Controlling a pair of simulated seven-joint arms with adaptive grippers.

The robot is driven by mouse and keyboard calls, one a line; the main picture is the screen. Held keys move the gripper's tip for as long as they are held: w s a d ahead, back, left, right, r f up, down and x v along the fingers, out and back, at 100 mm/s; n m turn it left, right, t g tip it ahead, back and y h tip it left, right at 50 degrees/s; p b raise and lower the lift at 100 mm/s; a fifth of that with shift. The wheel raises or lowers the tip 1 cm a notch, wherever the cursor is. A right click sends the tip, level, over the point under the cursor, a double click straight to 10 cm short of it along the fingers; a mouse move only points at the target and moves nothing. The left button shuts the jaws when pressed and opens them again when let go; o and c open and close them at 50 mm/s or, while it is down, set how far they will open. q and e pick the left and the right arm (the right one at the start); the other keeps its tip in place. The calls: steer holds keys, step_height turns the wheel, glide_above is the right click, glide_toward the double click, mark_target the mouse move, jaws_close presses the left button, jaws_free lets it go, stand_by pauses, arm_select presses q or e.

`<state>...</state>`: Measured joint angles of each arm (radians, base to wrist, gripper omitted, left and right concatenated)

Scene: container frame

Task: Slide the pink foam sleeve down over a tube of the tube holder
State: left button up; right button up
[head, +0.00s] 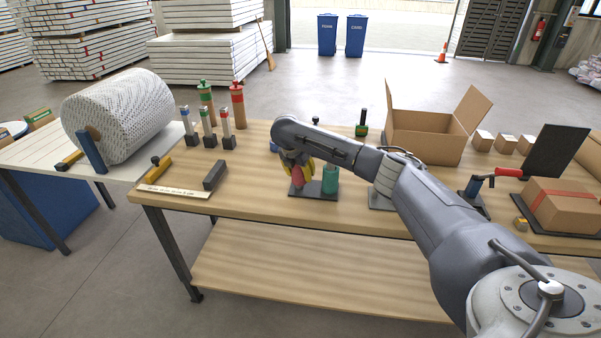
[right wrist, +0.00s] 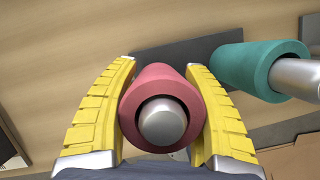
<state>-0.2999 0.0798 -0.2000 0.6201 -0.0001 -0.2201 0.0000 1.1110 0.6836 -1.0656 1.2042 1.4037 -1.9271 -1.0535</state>
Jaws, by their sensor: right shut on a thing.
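The pink foam sleeve (head: 297,174) is between the yellow fingers of my right gripper (head: 298,165), which is shut on it. In the right wrist view, the sleeve (right wrist: 158,84) sits between both fingers of the gripper (right wrist: 160,118). A grey metal tube end (right wrist: 162,122) shows inside the sleeve's opening, so the sleeve is around a tube. How far down the sleeve sits is hidden. The tube holder's dark base plate (head: 325,194) lies on the workbench below. A teal sleeve (right wrist: 250,66) is around the neighbouring tube (right wrist: 298,77), which sticks out of it. My left gripper is not in view.
The wooden workbench (head: 250,205) has a dark grey block (head: 215,175) and a yellow-handled tool (head: 158,168) to the left. An open cardboard box (head: 425,135) stands behind right.

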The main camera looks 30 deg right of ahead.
steer(key=shift+f, duration=0.75)
stand_by(0.4)
steer(key=o, duration=1.5)
steer(key=shift+f, duration=0.1)
steer(key=shift+c, duration=0.2)
step_height(320, 180, up, 7)
stand_by(0.6)
